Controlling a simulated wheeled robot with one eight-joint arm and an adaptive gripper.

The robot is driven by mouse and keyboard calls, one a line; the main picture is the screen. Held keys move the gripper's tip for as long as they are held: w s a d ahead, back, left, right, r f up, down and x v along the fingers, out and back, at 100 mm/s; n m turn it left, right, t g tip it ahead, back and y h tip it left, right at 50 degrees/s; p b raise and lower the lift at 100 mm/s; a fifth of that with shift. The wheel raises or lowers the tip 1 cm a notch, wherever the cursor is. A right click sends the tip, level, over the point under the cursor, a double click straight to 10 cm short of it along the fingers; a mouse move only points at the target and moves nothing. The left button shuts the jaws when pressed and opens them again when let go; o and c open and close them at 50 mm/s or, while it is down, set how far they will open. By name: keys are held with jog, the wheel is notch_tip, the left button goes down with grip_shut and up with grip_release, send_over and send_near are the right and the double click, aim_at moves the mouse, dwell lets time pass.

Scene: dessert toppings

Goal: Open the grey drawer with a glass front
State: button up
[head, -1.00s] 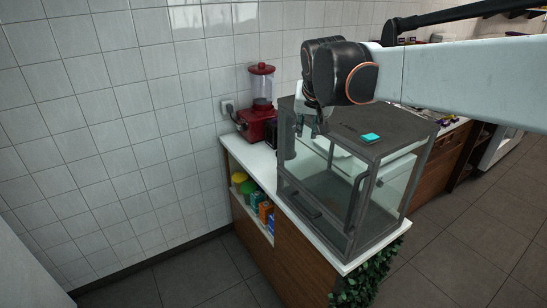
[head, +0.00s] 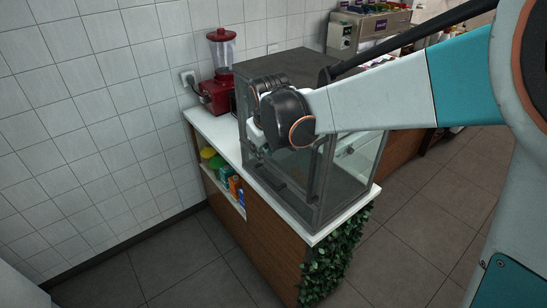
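A grey-framed case (head: 316,195) with glass sides and a dark top stands on the white counter. A dark handle bar shows low on its front glass. I cannot tell a separate drawer from the case. The case looks shut, but my arm hides much of its front. My gripper (head: 256,146) is at the left part of the front, below the top edge. My black wrist covers most of it, so its fingers and any contact with the case are unclear.
A red blender (head: 220,75) stands behind the case by the tiled wall. Coloured items (head: 220,170) fill an open shelf under the white counter (head: 213,128). Green leaves (head: 335,255) hang at the counter's right end. The tiled floor (head: 190,270) in front is clear.

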jog(key=f, duration=0.1)
jog(key=b, duration=0.4)
send_near(261, 174)
jog(key=x, duration=0.7)
jog(key=shift+w+f, duration=0.15)
jog(key=shift+f, duration=0.25)
grip_shut()
